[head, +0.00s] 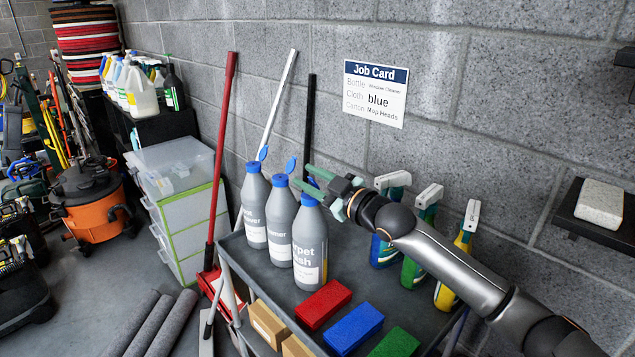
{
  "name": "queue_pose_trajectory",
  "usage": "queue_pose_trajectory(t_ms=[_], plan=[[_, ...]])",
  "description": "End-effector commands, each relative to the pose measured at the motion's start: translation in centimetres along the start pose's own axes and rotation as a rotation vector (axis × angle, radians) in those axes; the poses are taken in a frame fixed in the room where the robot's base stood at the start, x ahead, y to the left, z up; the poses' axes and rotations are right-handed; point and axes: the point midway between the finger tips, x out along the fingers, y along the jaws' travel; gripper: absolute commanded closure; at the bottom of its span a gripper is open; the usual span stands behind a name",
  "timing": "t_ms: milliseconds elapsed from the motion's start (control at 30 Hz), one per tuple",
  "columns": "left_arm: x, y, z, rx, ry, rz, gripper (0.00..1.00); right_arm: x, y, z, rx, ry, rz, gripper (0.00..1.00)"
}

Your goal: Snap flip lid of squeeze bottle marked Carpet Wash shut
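The grey squeeze bottle (310,245) whose label partly reads "rpet ash" stands upright at the right end of a row of three on the dark cart top. Its blue flip lid (313,182) shows as a small patch between my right gripper's fingers; it appears raised, but is mostly hidden. My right gripper (311,182) is at the bottle's top, its two green fingers apart on either side of the lid. I cannot tell whether either touches it. My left gripper is not in view.
Two similar bottles, the middle one (280,225) and the left one (254,210), stand close by with blue lids up. Spray bottles (418,240) stand behind my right arm. Red (323,305), blue (353,328) and green (395,343) blocks lie in front. A job card (375,93) hangs on the wall.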

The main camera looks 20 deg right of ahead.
Motion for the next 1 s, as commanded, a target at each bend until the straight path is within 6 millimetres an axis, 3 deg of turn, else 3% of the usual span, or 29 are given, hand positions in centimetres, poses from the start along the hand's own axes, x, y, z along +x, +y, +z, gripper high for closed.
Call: queue_pose_trajectory(t_ms=[167, 633, 1000], plan=[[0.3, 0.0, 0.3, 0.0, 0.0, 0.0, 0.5, -1.6, -0.1, 0.3, 0.0, -0.003, 0.0, 0.63], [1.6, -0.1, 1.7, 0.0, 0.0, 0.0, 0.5, -9.8, -0.2, 0.3, -0.003, -0.005, -0.002, 0.63], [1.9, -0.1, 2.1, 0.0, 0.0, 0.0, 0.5, -12.3, 0.0, 0.1, -0.001, -0.001, 0.0, 0.63]])
